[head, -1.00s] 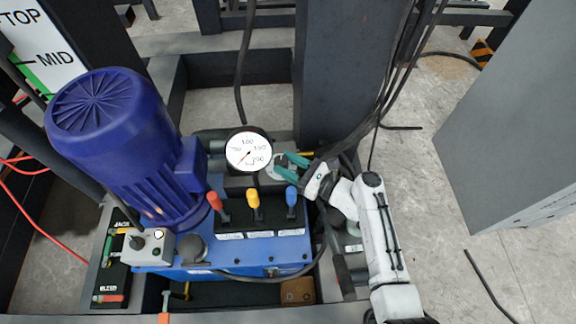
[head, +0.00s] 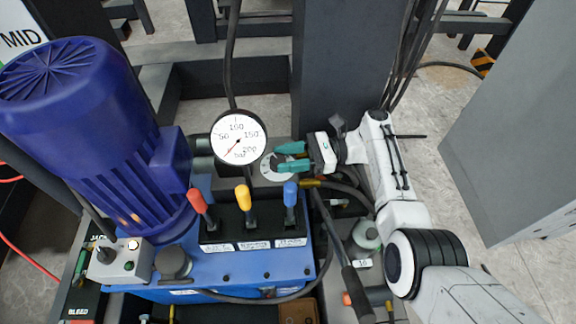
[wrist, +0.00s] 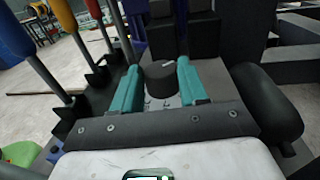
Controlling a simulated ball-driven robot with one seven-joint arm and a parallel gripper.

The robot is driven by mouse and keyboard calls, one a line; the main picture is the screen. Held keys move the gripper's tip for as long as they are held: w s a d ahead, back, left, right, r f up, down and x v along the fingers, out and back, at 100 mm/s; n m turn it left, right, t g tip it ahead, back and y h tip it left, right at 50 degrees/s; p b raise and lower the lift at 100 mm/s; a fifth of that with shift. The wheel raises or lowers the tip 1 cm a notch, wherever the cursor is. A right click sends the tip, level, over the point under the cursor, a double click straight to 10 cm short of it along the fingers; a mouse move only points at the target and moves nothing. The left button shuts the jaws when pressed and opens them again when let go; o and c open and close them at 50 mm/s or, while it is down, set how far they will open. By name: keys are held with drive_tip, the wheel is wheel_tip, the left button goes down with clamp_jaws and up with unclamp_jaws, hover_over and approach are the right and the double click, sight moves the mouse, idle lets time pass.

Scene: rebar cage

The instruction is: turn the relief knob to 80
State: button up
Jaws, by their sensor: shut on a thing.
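The relief knob (wrist: 160,77) is a short black cylinder with a pale mark on its top, seen between my gripper's teal fingers in the wrist view. It stands on a pale round dial plate (head: 268,170) beside the gauge in the head view. The plate's numbers are too small to read. My gripper (head: 284,158) reaches in from the right, with one finger on each side of the knob, and is shut on it. Its fingers also show in the wrist view (wrist: 160,85). The round white pressure gauge (head: 238,138) has a red needle pointing to the lower left.
Red (head: 198,201), yellow (head: 243,194) and blue (head: 290,193) levers stand close in front of the knob. A big blue motor (head: 85,130) is at left. A dark column (head: 345,60) rises behind, with cables beside it. A grey cabinet (head: 520,140) stands at right.

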drive_tip(key=shift+n+g+b, duration=0.3)
drive_tip(key=shift+g+b, duration=0.05)
drive_tip(key=shift+g, duration=0.15)
drive_tip(key=o, duration=1.1)
drive_tip(key=shift+c, duration=0.2)
drive_tip(key=w+d+b, duration=0.2)
drive_tip(key=d+b, duration=0.2)
drive_tip(key=d, duration=0.6)
drive_tip(key=shift+d, duration=0.3)
